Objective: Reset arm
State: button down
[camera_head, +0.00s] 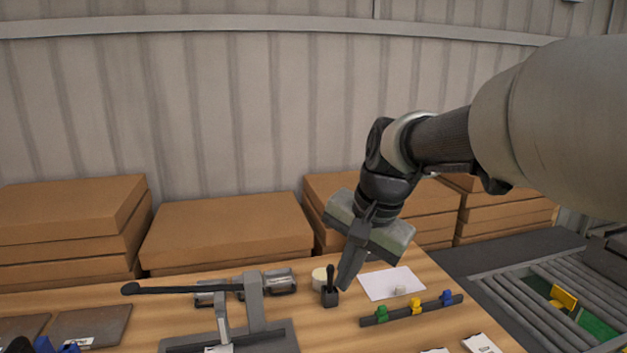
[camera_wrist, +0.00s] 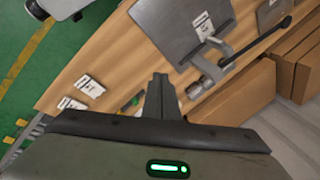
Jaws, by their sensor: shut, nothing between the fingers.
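My gripper (camera_head: 350,268) hangs from my arm above the right part of the wooden table (camera_head: 330,338) in the head view. Its fingers are together and point down, with nothing between them. In the wrist view the closed fingers (camera_wrist: 160,82) show over the table, and they hide part of what lies behind them. In the head view the fingertips appear close to a small black block with an upright black lever (camera_head: 330,290); I cannot tell the exact gap.
A lever press (camera_head: 255,305) with a long black handle stands left of my gripper. A rail with green, yellow and blue clips (camera_head: 413,311) and a white sheet (camera_head: 391,283) lie to the right. Stacked cardboard boxes (camera_head: 228,230) line the back. A roller conveyor (camera_head: 545,305) is at the right.

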jog(key=s+d+r+n+t+h+p, duration=0.1)
jog(key=s+d+n, duration=0.2)
jog(key=s, duration=0.5)
jog(key=s+d+r+n+t+h+p, duration=0.1)
jog(key=s+d+r+n+p, duration=0.1)
jog(key=s+d, duration=0.3)
jog(key=s+n, duration=0.1)
jog(key=s, duration=0.2)
jog(key=shift+s+d+r+n+t, duration=0.2)
jog(key=shift+s+n+t, duration=0.1)
jog(key=shift+n, duration=0.1)
